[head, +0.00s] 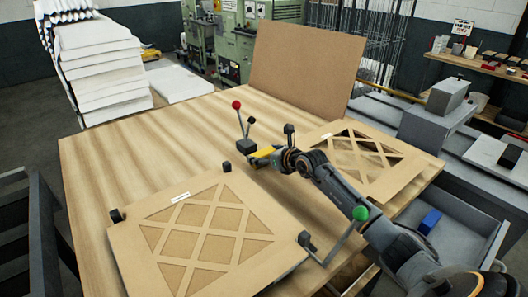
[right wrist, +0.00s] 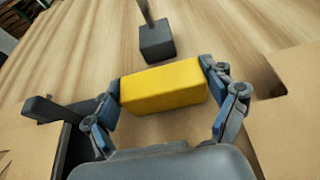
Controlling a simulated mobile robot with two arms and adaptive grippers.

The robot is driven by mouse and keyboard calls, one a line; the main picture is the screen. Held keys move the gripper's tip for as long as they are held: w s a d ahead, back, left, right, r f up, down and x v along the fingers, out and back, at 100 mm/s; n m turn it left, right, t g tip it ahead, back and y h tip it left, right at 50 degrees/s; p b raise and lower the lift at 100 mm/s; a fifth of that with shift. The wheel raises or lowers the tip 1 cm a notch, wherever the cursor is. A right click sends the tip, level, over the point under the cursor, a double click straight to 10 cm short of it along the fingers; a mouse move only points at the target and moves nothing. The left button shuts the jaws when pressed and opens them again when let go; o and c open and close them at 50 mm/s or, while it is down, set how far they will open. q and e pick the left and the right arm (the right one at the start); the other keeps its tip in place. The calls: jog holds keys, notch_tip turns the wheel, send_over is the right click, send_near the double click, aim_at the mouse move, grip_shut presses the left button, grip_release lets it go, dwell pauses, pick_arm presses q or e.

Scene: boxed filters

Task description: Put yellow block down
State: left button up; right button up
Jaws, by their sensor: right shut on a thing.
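The yellow block (head: 262,152) is above or on the middle of the wooden table (head: 130,170), between the two cardboard filter boxes. My right gripper (head: 270,158) is shut on it. In the right wrist view the yellow block (right wrist: 163,86) lies crosswise between the two fingers of the right gripper (right wrist: 165,92), one at each end. Bare wood shows around the block; I cannot tell whether its underside touches the table. My left gripper is not in view.
A filter box (head: 160,212) lies at the front left and another (head: 405,180) at the right. A red-knobbed lever (head: 237,105) on a dark base (head: 246,147) stands just beyond the block. A blue block (head: 430,221) sits in a grey drawer. The table's left side is clear.

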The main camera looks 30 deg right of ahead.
aim_at(267, 155)
jog(key=shift+f, duration=0.1)
jog(key=o, duration=1.1)
jog(key=shift+c, duration=0.2)
jog(key=shift+r, duration=0.2)
jog(key=shift+s+f, duration=0.1)
jog(key=shift+s, duration=0.2)
jog(key=b+v, duration=0.1)
jog(key=v, duration=0.5)
jog(key=shift+s+d+r, duration=0.1)
jog(key=shift+s+r, duration=0.2)
jog(key=shift+s, duration=0.05)
